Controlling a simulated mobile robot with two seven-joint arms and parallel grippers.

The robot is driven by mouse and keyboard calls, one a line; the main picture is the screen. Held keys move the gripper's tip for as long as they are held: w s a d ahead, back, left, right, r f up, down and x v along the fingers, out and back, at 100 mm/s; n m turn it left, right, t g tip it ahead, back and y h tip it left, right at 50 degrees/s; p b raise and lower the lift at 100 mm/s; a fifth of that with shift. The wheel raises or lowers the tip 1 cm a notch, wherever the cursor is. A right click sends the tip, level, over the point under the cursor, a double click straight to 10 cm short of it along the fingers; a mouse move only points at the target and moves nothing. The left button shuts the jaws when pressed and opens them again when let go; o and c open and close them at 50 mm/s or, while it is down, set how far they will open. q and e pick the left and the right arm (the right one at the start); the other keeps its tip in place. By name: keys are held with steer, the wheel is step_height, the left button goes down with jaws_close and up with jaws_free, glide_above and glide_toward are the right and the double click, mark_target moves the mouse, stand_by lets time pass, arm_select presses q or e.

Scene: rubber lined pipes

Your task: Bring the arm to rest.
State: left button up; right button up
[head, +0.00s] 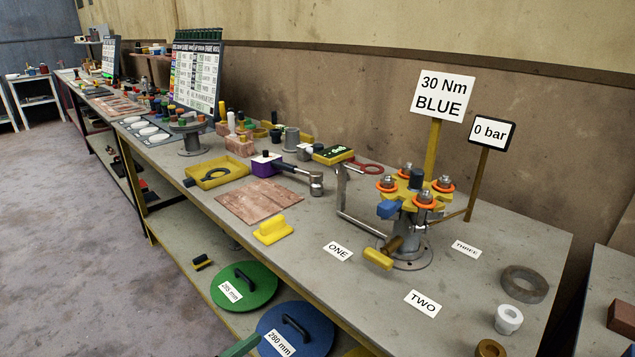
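Neither of my grippers shows in the head view, and I see no part of either arm that I can be sure of. The long workbench (452,300) runs from the lower right to the far left. A pipe fitting (412,222) stands upright on it at the right, with a yellow flange, orange rings and bolts on top. A bent grey bar (352,210) stands beside the fitting on its left. A yellow-handled part (378,259) sits at its front.
Signs "30 Nm BLUE" (442,97) and "0 bar" (491,132) rise behind the fitting. Green (258,291) and blue discs (310,338) lie on the lower shelf. The floor at left is clear.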

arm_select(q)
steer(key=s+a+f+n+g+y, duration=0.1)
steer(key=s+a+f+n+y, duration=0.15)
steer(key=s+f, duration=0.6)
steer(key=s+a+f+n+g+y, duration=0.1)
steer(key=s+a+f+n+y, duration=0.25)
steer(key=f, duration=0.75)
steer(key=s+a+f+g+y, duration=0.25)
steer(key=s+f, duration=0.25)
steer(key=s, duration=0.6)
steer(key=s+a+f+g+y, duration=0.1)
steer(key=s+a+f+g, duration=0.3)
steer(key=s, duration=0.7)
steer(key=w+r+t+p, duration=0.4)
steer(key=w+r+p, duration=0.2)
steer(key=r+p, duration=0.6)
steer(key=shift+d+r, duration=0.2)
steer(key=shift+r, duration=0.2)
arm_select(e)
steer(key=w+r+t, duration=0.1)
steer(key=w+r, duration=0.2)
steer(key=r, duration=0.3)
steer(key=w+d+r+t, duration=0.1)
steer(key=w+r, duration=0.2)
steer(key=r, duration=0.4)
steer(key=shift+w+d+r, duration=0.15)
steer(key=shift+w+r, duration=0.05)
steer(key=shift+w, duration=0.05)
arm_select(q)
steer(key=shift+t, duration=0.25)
